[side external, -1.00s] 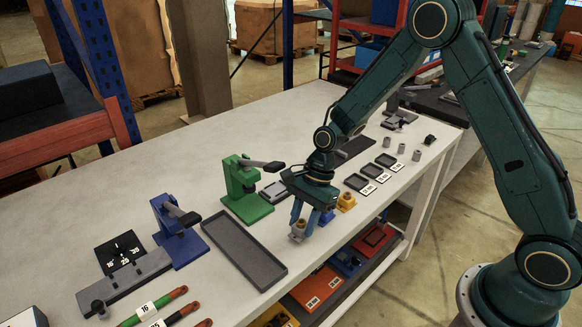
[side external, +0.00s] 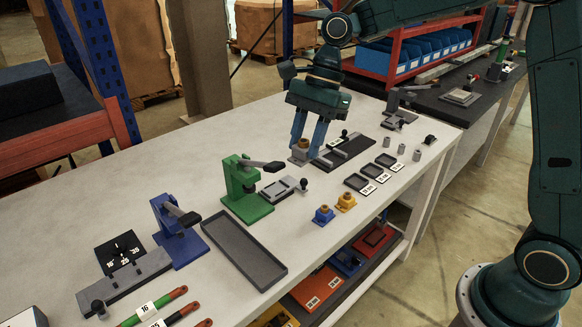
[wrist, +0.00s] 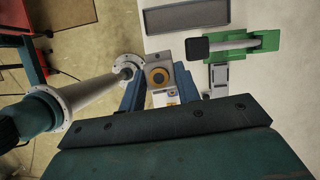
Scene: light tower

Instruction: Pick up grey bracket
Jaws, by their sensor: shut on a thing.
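The grey bracket (side external: 299,156) with a brass-coloured round bushing on top is between the fingers of my gripper (side external: 306,146) in the side view. My gripper is shut on it, fingers pointing down. In the wrist view the bracket (wrist: 156,68) shows its bushing between the two blue fingers of my gripper (wrist: 161,85). It is at or just above the white table, next to a long dark fixture (side external: 352,151); whether it touches either I cannot tell.
A blue bracket (side external: 323,215) and a yellow bracket (side external: 346,202) stand near the front edge. The green press (side external: 245,195) and blue press (side external: 177,235) stand left, with an empty dark tray (side external: 238,249). Three small labelled trays (side external: 372,173) lie to the right.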

